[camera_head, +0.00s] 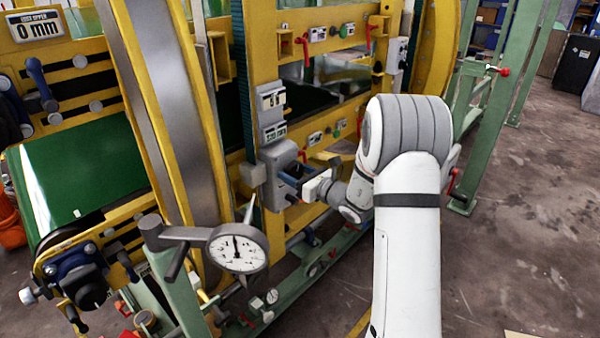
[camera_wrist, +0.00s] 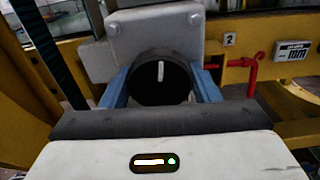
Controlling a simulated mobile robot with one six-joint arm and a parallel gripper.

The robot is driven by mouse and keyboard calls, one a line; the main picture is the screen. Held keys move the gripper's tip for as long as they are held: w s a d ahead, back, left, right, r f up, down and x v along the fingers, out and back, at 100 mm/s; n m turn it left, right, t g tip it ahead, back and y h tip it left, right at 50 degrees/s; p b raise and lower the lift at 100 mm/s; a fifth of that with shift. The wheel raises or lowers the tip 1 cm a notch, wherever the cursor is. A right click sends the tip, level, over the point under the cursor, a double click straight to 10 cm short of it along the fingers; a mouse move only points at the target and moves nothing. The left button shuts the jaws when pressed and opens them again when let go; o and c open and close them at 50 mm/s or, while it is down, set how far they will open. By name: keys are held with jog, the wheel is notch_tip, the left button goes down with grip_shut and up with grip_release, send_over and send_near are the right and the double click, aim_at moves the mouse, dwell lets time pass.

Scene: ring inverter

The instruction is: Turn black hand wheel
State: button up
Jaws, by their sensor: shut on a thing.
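The black hand wheel (camera_wrist: 160,80) is a round dark knob with a white line on its face, near upright in the wrist view. It sits on a grey housing (camera_wrist: 155,35), which also shows in the head view (camera_head: 276,160). My gripper (camera_wrist: 161,90) has one blue finger on the left and one on the right of the wheel, shut on it. In the head view my gripper (camera_head: 293,180) reaches the housing from the right; the wheel is hidden or too small to tell there.
A red-handled lever (camera_wrist: 253,75) is close on the right of the wheel. A round dial gauge (camera_head: 237,248) stands in front, left of my arm. Yellow machine frame (camera_head: 262,70) surrounds the housing. A green post (camera_head: 500,110) stands at right; the floor (camera_head: 540,230) there is mostly free.

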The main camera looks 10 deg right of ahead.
jog(key=shift+w+r+m, duration=0.15)
jog(key=shift+r+m, duration=0.25)
jog(key=shift+r, duration=0.1)
jog(key=o, duration=1)
jog(key=shift+f, duration=0.25)
jog(key=shift+s+d+f, duration=0.15)
jog(key=shift+s+d, duration=0.2)
jog(key=shift+s, duration=0.1)
jog(key=b+v, duration=0.1)
jog(key=v, duration=0.5)
jog(key=shift+s+d, duration=0.2)
jog(key=shift+s, duration=0.1)
